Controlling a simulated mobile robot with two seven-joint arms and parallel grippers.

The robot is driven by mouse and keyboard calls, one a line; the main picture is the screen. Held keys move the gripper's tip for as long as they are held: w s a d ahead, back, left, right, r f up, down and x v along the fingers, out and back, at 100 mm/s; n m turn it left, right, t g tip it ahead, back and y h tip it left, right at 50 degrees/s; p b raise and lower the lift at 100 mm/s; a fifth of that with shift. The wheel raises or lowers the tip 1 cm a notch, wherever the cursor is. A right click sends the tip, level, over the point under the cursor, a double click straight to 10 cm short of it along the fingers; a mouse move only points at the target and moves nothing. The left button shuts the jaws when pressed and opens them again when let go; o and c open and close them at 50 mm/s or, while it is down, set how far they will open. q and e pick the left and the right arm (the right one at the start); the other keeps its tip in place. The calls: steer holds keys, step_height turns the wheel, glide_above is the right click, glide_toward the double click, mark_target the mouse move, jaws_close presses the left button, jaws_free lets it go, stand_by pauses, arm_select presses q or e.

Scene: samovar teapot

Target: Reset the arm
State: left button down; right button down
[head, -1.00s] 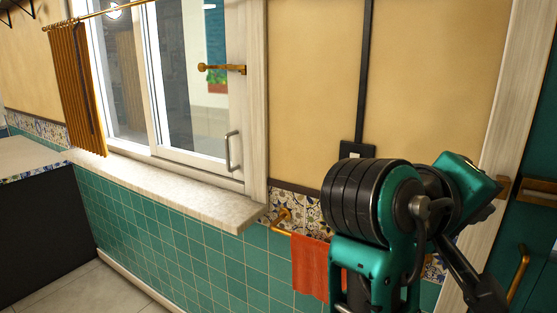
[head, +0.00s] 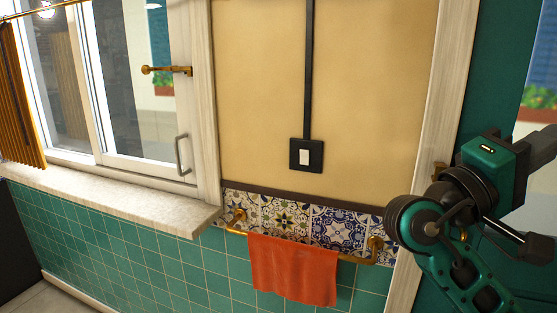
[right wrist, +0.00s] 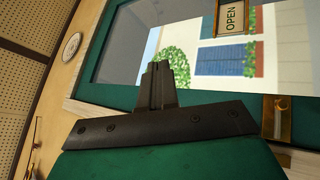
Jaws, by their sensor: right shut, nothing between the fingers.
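My right arm (head: 450,215), teal and black, is raised at the right side of the head view, in front of the teal door. In the right wrist view my right gripper (right wrist: 160,72) is shut, its dark fingers together with nothing between them. It points towards the window of a green door (right wrist: 180,155). I cannot tell how far the fingers are from the glass. My left gripper and arm are out of view.
A towel rail (head: 350,258) with an orange towel (head: 292,270) is on the tiled wall, below a light switch (head: 305,156). A window (head: 130,80) with a stone sill (head: 110,200) is at left. An OPEN sign (right wrist: 231,18) hangs at the door window.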

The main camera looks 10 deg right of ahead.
steer(key=w+f+n+t+y, duration=0.55)
steer(key=f+n+t, duration=0.25)
steer(key=f, duration=0.2)
steer(key=w+f+n+t+y, duration=0.5)
steer(key=w+f+n+t, duration=0.25)
steer(key=f, duration=0.25)
steer(key=s+a+f+y, duration=0.1)
steer(key=a+f+y, duration=0.15)
steer(key=f, duration=0.35)
steer(key=a+f+y, duration=0.1)
steer(key=f+y, duration=0.2)
steer(key=f, duration=0.3)
steer(key=s+a+f+m+g+y, duration=0.25)
steer(key=s+f+y, duration=0.25)
steer(key=s+f, duration=0.4)
steer(key=s+a+f+m+g+y, duration=0.2)
steer(key=s+a+f+m+y, duration=0.15)
steer(key=s+f, duration=0.55)
steer(key=w+a+f+m, duration=0.2)
steer(key=a+m, duration=0.2)
steer(key=a, duration=0.7)
steer(key=shift+m+t+y, duration=0.3)
steer(key=shift+m+y, duration=0.05)
steer(key=shift+y, duration=0.1)
steer(key=shift+w+f, duration=0.1)
